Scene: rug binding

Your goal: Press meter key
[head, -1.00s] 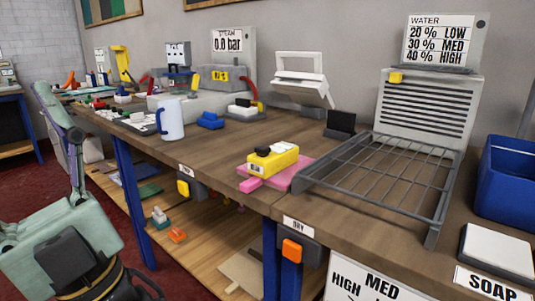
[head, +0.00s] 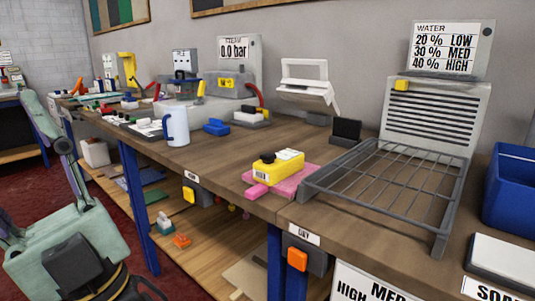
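A yellow meter (head: 278,169) with a dark part and a white part on top lies on a pink cloth (head: 298,184) on the wooden workbench, just left of a grey wire rack. Its key is too small to make out. My mint-green arm (head: 72,250) is folded low at the left, in front of the bench and well apart from the meter. My gripper's fingers do not show.
The grey wire rack (head: 388,190) stands right of the meter, with a black block (head: 346,131) behind. A blue-white mug (head: 176,126) stands left. A blue bin (head: 513,190) is at the right. Bare bench top (head: 225,160) lies between mug and meter.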

